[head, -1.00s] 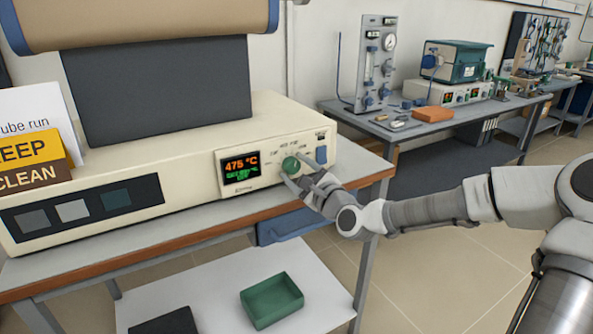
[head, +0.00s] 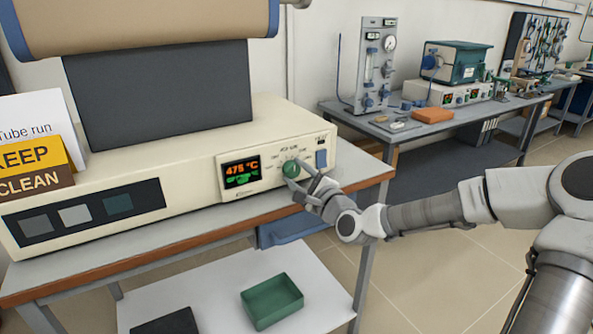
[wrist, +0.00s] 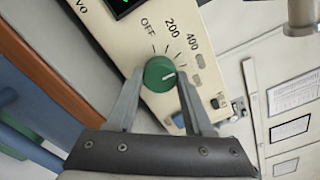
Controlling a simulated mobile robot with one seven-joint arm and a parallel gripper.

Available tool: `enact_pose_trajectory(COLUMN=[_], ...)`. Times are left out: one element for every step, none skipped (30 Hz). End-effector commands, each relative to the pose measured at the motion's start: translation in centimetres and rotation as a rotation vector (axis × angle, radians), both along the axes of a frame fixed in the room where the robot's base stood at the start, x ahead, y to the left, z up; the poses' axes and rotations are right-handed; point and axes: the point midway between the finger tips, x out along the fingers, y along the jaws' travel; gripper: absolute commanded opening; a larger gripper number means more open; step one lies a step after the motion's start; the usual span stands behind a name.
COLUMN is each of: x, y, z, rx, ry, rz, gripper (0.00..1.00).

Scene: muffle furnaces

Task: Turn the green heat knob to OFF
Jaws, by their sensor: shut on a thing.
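My gripper (head: 296,171) is at the knob, coming from the right. In the wrist view the knob (wrist: 160,74) sits between the two fingertips of my gripper (wrist: 160,78), which is shut on it.
A blue rocker switch (head: 321,158) is just right of the knob. A green tray (head: 272,318) lies on the lower shelf. KEEP CLEAN signs (head: 30,162) stand at the left. A second bench (head: 440,128) with instruments is behind; floor is open at the right.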

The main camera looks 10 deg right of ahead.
Motion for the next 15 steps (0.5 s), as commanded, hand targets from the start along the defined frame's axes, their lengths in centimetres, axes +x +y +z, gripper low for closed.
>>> enact_pose_trajectory(x=[-0.01,-0.01,-0.01,-0.02,-0.02,-0.01,-0.02,-0.01,-0.02,-0.02,-0.02,-0.01,-0.02,-0.01,-0.02], y=[0.04,0.04,0.01,0.00,0.00,0.01,0.00,0.01,0.02,0.03,0.02,-0.02,-0.02,0.00,0.03], z=[0.21,0.21,0.18,0.17,0.19,0.21,0.20,0.18,0.18,0.18,0.16,0.13,0.14,0.16,0.17], rx=[-0.040,-0.067,-0.104,-0.132,-0.160,-0.196,-0.223,-0.251,-0.287,-0.314,-0.341,-0.378,-0.405,-0.433,-0.469], ry=[-0.011,-0.020,-0.030,-0.040,-0.049,-0.062,-0.071,-0.080,-0.091,-0.100,-0.108,-0.119,-0.129,-0.139,-0.151], rz=[0.001,0.001,0.001,0.001,0.000,0.001,0.001,0.001,0.001,0.001,0.002,0.001,0.000,0.001,0.002], gripper=[0.00,0.00,0.00,0.00,0.00,0.00,0.00,0.00,0.00,0.00,0.00,0.00,0.00,0.00,0.00])
